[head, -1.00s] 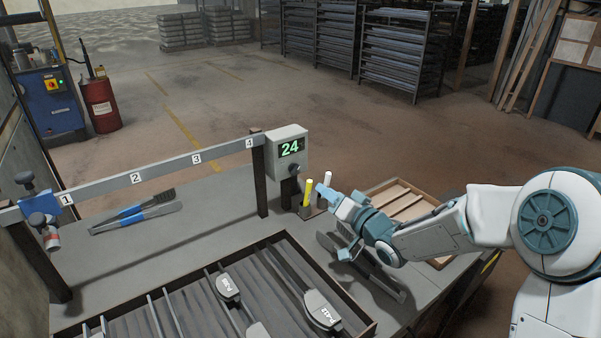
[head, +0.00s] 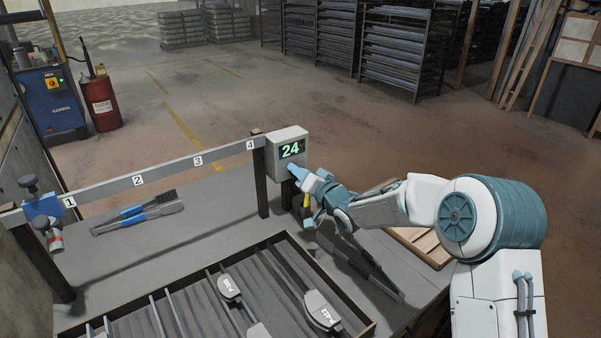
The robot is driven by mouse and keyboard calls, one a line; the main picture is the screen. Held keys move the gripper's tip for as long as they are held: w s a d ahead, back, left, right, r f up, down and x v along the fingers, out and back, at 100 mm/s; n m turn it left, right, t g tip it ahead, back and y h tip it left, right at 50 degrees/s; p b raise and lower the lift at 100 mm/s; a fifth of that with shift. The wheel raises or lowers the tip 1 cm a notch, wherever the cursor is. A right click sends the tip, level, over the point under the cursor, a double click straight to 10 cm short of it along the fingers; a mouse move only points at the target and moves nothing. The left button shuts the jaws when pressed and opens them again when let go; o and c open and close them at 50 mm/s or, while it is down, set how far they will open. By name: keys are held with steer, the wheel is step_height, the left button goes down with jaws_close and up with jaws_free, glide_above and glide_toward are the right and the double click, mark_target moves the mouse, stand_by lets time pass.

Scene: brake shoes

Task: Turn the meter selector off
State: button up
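The meter (head: 287,143) is a grey box fixed at the right end of the numbered rail, with a lit green display reading 24. Its dark selector knob, below the display, is now hidden behind my gripper's fingertips. My gripper (head: 296,170) is right at the lower front of the meter, with its blue fingertips over the knob's place. I cannot tell whether the fingers touch or grip the knob, or how far apart they are.
The numbered rail (head: 160,175) runs left to a blue clamp (head: 43,207). A yellow marker (head: 306,201) stands just under my gripper. Blue-handled brushes (head: 137,213) lie behind a dark tray (head: 363,326) of brake shoes. A wooden crate (head: 437,263) sits at right.

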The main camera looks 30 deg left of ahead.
steer(key=c, duration=0.6)
steer(key=shift+f+n+b, duration=0.15)
steer(key=shift+n+b, duration=0.15)
steer(key=shift+b, duration=0.4)
steer(key=shift+s+a+n+b, duration=0.1)
steer(key=shift+s+n+b, duration=0.05)
steer(key=shift+n+b, duration=3.65)
steer(key=shift+s+a+n+b, duration=0.1)
steer(key=shift+s+n+b, duration=0.05)
steer(key=shift+n+b, duration=3.65)
steer(key=shift+r, duration=0.2)
